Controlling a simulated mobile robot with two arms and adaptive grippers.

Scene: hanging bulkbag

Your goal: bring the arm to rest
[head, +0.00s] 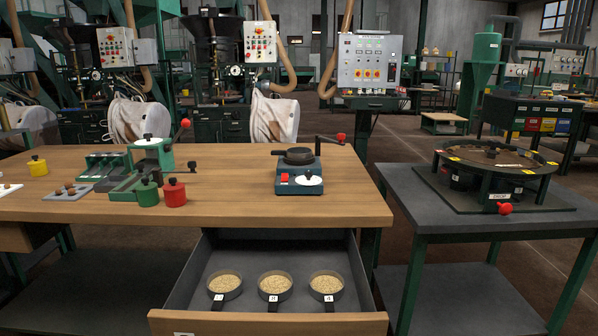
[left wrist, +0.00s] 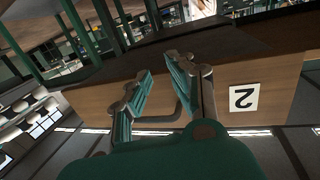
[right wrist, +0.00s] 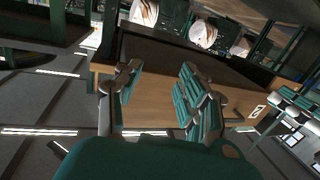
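Neither gripper shows in the head view. In the left wrist view my left gripper (left wrist: 160,70) is open, its green-padded fingers apart in front of a wooden drawer front with a label "2" (left wrist: 243,98). A grey bar handle (left wrist: 183,112) shows behind the fingers; I cannot tell whether they touch it. In the right wrist view my right gripper (right wrist: 160,73) is open and nothing is seen between its fingers. A wooden front (right wrist: 240,100) with a small white label lies beyond it.
An open drawer (head: 180,289) juts out below the wooden bench (head: 235,208), holding three labelled pans (head: 274,286) of grain. A red-and-dark device (head: 300,175) stands on the bench. A grey side table (head: 420,215) with a round turntable (head: 495,160) stands at right.

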